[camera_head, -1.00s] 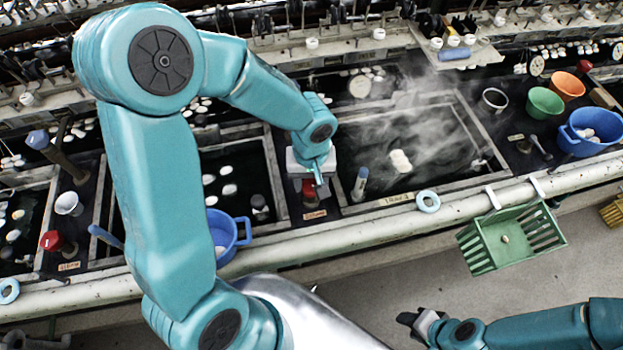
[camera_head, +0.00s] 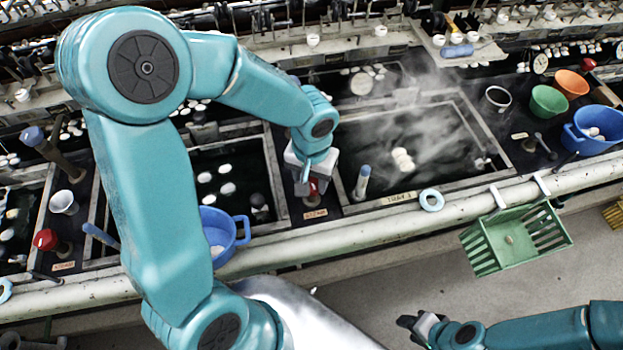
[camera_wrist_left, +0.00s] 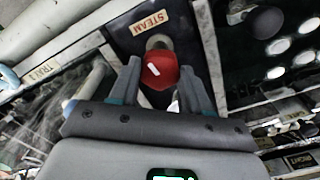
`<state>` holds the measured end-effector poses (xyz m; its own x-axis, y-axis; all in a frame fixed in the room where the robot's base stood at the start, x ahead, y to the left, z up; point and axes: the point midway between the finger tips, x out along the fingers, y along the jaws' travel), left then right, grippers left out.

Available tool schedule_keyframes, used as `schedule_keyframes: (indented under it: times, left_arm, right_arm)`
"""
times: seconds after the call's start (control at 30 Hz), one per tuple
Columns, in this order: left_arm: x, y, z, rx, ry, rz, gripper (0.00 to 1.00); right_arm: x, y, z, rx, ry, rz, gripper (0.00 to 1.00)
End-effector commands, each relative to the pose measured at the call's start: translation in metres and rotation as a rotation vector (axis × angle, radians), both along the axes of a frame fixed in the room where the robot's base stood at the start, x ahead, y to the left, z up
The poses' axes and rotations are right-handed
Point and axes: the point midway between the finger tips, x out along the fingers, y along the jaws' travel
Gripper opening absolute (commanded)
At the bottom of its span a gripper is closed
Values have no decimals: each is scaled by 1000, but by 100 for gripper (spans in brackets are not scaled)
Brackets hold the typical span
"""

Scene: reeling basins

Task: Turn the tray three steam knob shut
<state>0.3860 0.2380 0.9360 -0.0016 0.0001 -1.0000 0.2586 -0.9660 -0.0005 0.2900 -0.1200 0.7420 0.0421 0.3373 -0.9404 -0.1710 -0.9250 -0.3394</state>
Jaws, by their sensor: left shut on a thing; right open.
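The red steam knob (camera_wrist_left: 158,72) with a white mark sits between the fingers of my left gripper (camera_wrist_left: 160,78) in the left wrist view. A STEAM label (camera_wrist_left: 149,24) is beside it, and a tray label (camera_wrist_left: 45,69) shows to the left. In the head view the red knob (camera_head: 313,190) is partly hidden under my left gripper (camera_head: 311,178), by the left edge of the steaming basin (camera_head: 410,150). My left gripper is shut on the knob. My right gripper (camera_head: 424,326) is open and empty at the lower right, over the floor.
A second red knob (camera_head: 46,239) stands farther left.

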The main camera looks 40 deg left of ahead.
Motion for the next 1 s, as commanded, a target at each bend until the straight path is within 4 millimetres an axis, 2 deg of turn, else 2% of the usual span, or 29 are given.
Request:
schedule_keyframes:
  times: [0.4,0.9,0.93,1.0]
  left_arm:
    - [2,0,1,1,-7,-177,17]
    - [2,0,2,1,-8,-200,17]
    - [2,0,2,1,-8,-200,54]
    - [2,0,2,1,-7,-200,73]
  right_arm:
    - [0,0,-6,0,0,0,43]
    - [0,0,-6,0,0,0,43]
    - [0,0,-6,0,0,0,43]
    - [0,0,-6,0,0,0,43]
